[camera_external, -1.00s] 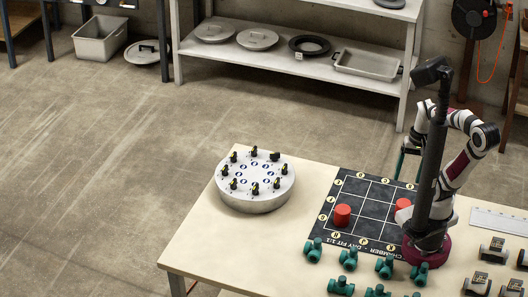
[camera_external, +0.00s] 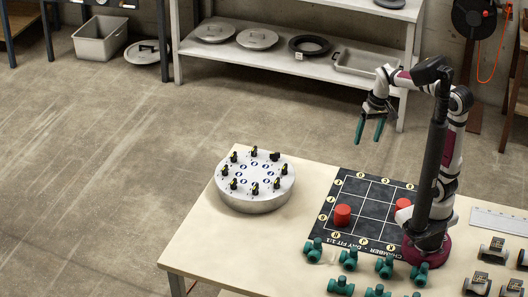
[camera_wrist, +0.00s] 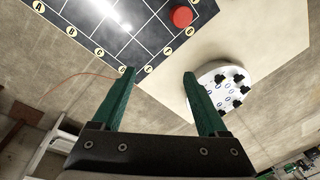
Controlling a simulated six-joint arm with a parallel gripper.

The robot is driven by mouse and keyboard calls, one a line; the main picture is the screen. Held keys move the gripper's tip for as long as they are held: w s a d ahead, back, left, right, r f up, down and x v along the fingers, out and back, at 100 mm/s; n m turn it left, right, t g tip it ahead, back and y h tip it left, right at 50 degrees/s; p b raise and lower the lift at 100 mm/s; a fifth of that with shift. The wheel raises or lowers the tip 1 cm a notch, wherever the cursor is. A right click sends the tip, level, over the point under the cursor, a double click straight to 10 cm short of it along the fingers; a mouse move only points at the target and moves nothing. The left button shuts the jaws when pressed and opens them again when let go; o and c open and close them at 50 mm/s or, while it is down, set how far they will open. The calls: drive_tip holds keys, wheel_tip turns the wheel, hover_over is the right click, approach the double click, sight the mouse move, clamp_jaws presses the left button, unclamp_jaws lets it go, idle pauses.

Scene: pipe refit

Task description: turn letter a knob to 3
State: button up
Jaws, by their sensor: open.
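A round pale drum (camera_external: 256,203) stands on the table's left part, with several small black knobs around its top and blue marks inside the ring. I cannot read which knob is letter a. My gripper (camera_external: 370,131) is open and empty, with green fingers pointing down, high above and to the right of the drum. In the wrist view the gripper (camera_wrist: 160,75) shows its two fingers wide apart. The drum (camera_wrist: 207,74) is partly hidden there behind the right finger, with some black knobs showing.
A dark gridded mat (camera_external: 352,185) with a red cylinder (camera_external: 342,215) and another (camera_external: 403,204) lies right of the drum. Several green pipe fittings (camera_external: 348,259) stand along the front. A grey shelf (camera_external: 290,60) with pans stands behind. The table around the drum is bare.

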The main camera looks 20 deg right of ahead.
drive_tip(key=w+a+n, duration=0.3)
drive_tip(key=w+a, duration=0.6)
drive_tip(key=n+t+y, duration=0.2)
drive_tip(key=n, duration=0.4)
hover_over(234, 181)
drive_tip(key=s+d, duration=0.5)
wheel_tip(234, 181, down, 5)
drive_tip(key=shift+n, duration=0.3)
drive_tip(key=x, duration=1.4)
drive_tip(key=shift+w, duration=0.3)
drive_tip(key=shift+x, duration=0.85)
drive_tip(key=shift+d, duration=0.1)
